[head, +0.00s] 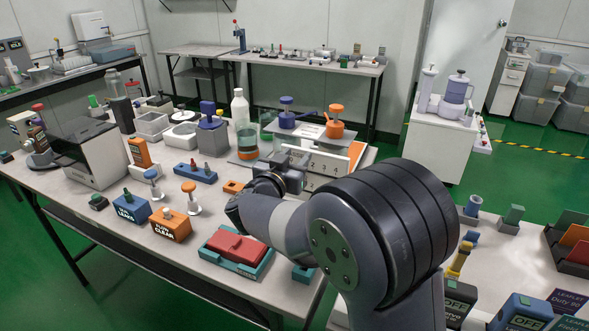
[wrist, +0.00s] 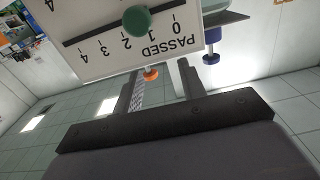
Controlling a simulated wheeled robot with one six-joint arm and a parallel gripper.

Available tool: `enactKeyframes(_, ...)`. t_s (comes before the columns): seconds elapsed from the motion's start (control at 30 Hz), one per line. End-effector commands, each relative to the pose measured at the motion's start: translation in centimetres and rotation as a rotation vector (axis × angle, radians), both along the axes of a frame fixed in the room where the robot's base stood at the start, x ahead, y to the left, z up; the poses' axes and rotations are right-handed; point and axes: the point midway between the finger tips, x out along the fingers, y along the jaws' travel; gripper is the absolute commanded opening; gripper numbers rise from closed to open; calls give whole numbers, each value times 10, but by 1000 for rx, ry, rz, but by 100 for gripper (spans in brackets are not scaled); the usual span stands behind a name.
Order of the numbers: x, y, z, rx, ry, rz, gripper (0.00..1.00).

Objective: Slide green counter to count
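The green counter (wrist: 137,20) is a round knob on a dark slot in a white panel (wrist: 95,25). The wrist view shows the panel upside down, marked PASSED with numbers from 0 to 4. The counter sits between the 1 and 2 marks, seemingly closer to 1; viewing angle makes this inexact. My gripper (wrist: 157,80) is open and empty, its two fingers apart near the panel, not touching the counter.
A red and teal box (head: 236,250) and orange block (head: 169,226) occupy the table's near side.

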Motion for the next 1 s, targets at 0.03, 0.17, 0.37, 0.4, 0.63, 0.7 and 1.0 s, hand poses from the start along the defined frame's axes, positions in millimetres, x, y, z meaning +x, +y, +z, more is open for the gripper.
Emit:
enactKeyframes(0.03,0,0,14,2,-2,0,39)
enactKeyframes(0.17,0,0,32,1,-2,0,39)
enactKeyframes(0.37,0,0,42,0,1,0,39)
enactKeyframes(0.4,0,0,42,0,1,0,39)
enactKeyframes(0.63,0,0,42,0,1,0,39)
enactKeyframes(0.7,0,0,40,-1,1,0,39)
enactKeyframes(1.0,0,0,-2,-3,4,-1,39)
